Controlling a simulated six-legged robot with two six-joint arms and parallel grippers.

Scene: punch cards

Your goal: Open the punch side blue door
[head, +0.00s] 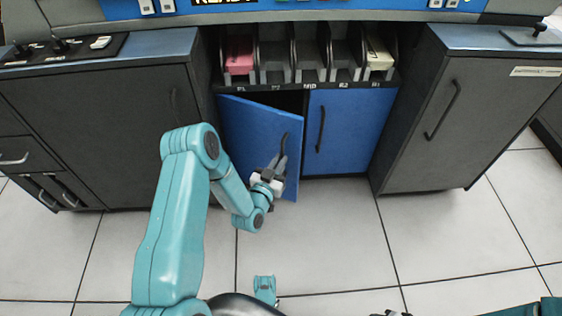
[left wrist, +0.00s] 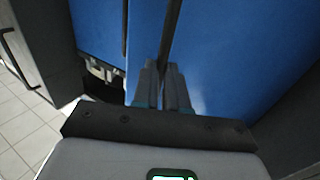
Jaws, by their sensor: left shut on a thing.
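Two blue doors stand side by side under the card slots in the head view. The left blue door (head: 255,130) is ajar, its right edge swung out toward me, with a dark gap above it. Its dark handle (head: 284,143) runs down to my left gripper (head: 277,165), which is shut on it. The left wrist view shows the handle (left wrist: 173,25) between the fingers, in front of the door's blue face (left wrist: 240,60). The right blue door (head: 350,130) is closed, with its own dark handle (head: 321,130). My right gripper cannot be made out.
Dark grey cabinets flank the doors at left (head: 90,130) and right (head: 450,130). Card slots above hold red cards (head: 239,56) and pale cards (head: 377,55). The tiled floor (head: 330,235) in front of the doors is open.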

